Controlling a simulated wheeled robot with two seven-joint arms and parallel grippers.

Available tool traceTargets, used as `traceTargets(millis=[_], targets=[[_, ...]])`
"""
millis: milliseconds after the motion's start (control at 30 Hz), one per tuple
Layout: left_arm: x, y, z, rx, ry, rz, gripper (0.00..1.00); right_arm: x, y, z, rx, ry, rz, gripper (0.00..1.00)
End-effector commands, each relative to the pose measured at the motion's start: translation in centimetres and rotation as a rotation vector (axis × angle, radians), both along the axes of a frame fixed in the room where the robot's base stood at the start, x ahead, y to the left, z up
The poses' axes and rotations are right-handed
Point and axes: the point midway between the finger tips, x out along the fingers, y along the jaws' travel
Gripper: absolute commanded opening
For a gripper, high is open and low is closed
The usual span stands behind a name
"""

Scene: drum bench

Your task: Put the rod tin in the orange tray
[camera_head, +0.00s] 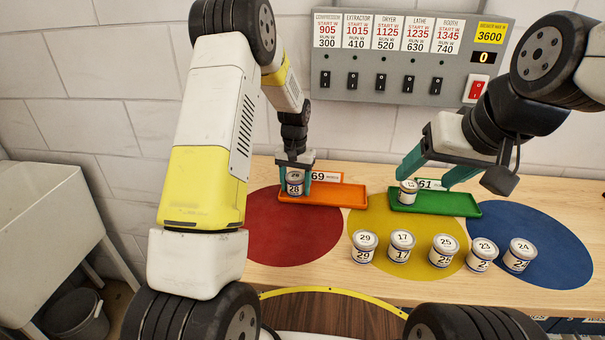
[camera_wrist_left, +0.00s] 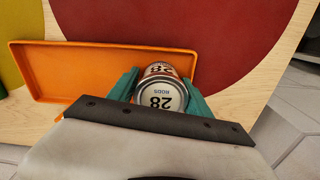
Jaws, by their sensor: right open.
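The rod tin (camera_head: 295,187), white-lidded and marked 28, is at the left end of the orange tray (camera_head: 340,197). My left gripper (camera_head: 295,180) points down with its teal fingers on either side of the tin, shut on it. In the left wrist view the tin (camera_wrist_left: 160,97) reads "28 RODS" and overlaps the end of the tray (camera_wrist_left: 100,56). Whether its base touches the tray floor is hidden. My right gripper (camera_head: 428,180) is open above the green tray (camera_head: 445,206), its left finger close to another tin (camera_head: 408,191).
Several tins stand in front, including 29 (camera_head: 364,246), 17 (camera_head: 401,246), 25 (camera_head: 444,250), 23 (camera_head: 482,255) and 24 (camera_head: 519,255). A switch panel (camera_head: 400,85) hangs on the wall. The red disc (camera_head: 285,240) is clear in front.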

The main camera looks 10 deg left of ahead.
Motion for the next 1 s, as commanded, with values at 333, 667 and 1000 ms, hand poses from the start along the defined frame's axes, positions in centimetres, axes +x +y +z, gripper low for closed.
traceTargets(millis=[333, 667, 1000], targets=[[0.0, 0.1, 0.1, 0.001, 0.000, 0.000, 0.77, 0.0, 0.0, 0.0, 0.000, 0.000, 0.000, 0.65], [0.1, 0.0, 4.4, 0.000, -0.005, 0.000, 0.77, 0.0, 0.0, 0.0, 0.000, 0.000, 0.000, 0.65], [0.1, 0.0, 10.9, 0.000, -0.003, 0.000, 0.77, 0.0, 0.0, 0.0, 0.000, 0.000, 0.000, 0.65]])
